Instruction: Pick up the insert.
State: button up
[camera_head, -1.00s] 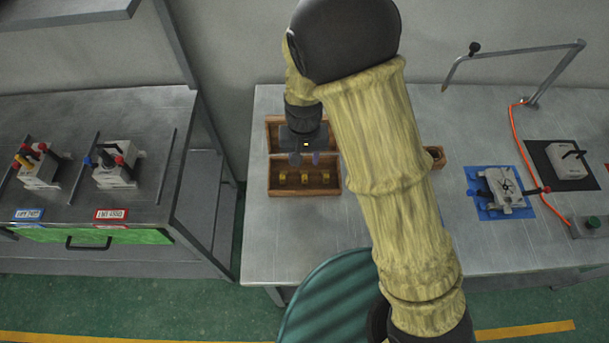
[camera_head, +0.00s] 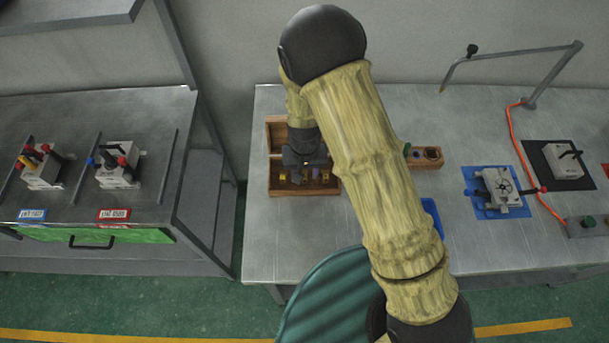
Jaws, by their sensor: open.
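The inserts are small yellow-gold pieces in a wooden box with its lid open (camera_head: 274,188), near the left end of the metal table. One insert (camera_head: 283,176) shows at the left in the box, and another (camera_head: 326,176) shows at the right. The middle of the box is hidden behind my gripper (camera_head: 305,177). My gripper points down into the box, low among the inserts, with its fingers open. The picture is too small to tell whether a finger touches an insert.
A small wooden block with round holes (camera_head: 432,157) and a blue tray (camera_head: 432,215) lie right of my arm. A grey clamp on a blue mat (camera_head: 500,187) stands further right. Another table (camera_head: 75,232) on the left holds two moulds. A green chair back (camera_head: 325,290) stands in front.

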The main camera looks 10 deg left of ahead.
aim_at(305, 178)
jog(key=shift+f+p, duration=0.35)
jog(key=shift+f, duration=1.3)
grip_shut()
